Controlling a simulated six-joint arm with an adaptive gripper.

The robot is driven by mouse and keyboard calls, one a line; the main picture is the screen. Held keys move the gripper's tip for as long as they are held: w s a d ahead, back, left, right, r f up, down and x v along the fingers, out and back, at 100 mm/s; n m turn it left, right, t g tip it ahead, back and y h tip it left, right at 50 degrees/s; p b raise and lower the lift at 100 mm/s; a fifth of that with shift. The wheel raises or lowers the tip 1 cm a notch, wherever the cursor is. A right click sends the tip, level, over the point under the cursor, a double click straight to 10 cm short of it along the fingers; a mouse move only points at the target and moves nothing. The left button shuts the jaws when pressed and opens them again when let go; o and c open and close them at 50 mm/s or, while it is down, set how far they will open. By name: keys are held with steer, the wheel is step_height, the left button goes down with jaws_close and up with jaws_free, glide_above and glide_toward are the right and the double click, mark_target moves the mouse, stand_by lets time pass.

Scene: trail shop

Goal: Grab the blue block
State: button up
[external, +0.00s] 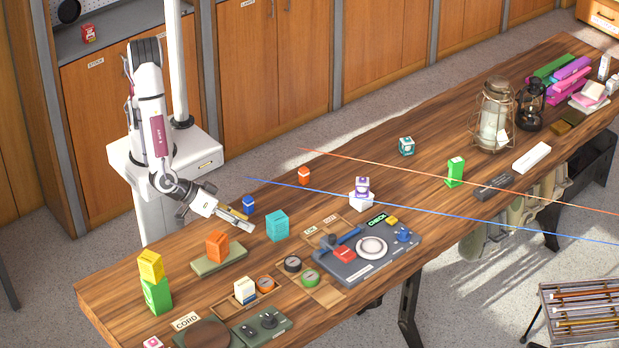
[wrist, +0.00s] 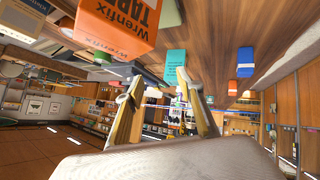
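The small blue block (external: 249,203) stands on the wooden table, left of the teal block. It also shows in the wrist view (wrist: 245,64), to the right of my fingers and apart from them. My gripper (external: 243,221) is low over the table, just in front of the blue block in the external view. In the wrist view my gripper (wrist: 158,80) has its two fingers spread with nothing between them. The wrist view is upside down, with the table at its top.
A teal block (external: 277,225) stands close to my fingertips on the right. An orange block (external: 217,245) sits on a green tray (external: 207,265) nearby. Yellow (external: 150,265) and green (external: 157,295) blocks are stacked at the left. A grey check station (external: 349,272) lies to the right.

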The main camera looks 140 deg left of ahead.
mark_target(245, 203)
steer(key=s+f+g+y, duration=0.1)
steer(key=s, duration=0.1)
steer(key=s+a+f, duration=0.1)
steer(key=s+a+f+n+g+y, duration=0.1)
steer(key=s, duration=0.1)
steer(key=shift+s+a+f+g+y, duration=0.1)
steer(key=shift+s+g+y, duration=0.2)
steer(key=s+g, duration=0.1)
steer(key=s, duration=0.1)
steer(key=s+y, duration=0.1)
steer(key=s+a+f+n+g+y, duration=0.1)
steer(key=s, duration=0.1)
steer(key=shift+s+a+g, duration=0.1)
steer(key=shift+s+g, duration=0.2)
steer(key=shift+s, duration=0.05)
steer(key=shift+s+y, duration=0.3)
steer(key=shift+s, duration=0.05)
steer(key=shift+a, duration=0.1)
steer(key=shift+x, duration=1.25)
steer(key=shift+a+f, duration=0.1)
steer(key=shift+a, duration=0.05)
steer(key=shift+x, duration=2.45)
jaws_close()
